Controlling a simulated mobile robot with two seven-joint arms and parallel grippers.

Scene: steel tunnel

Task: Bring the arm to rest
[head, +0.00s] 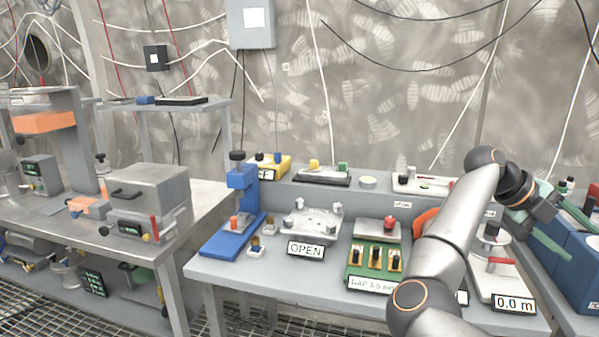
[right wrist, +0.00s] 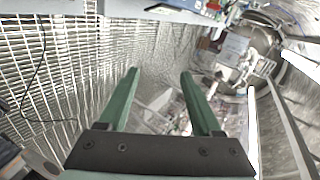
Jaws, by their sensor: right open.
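My right arm (head: 445,235) comes in from the bottom right of the head view, bent up at the elbow with its wrist over the right end of the near bench. My right gripper (head: 580,246) points to the right and down, in front of a blue box. Its green fingers are apart with nothing between them. In the right wrist view the gripper (right wrist: 159,72) also shows open and empty, with a blurred background beyond it. My left gripper does not show.
The bench (head: 225,268) below holds an OPEN sign (head: 306,249), a green switch panel (head: 374,262) and a blue press (head: 238,205). The blue box (head: 578,268) stands close to the right gripper. A steel table (head: 205,205) stands left. Floor grating (head: 60,318) lies below.

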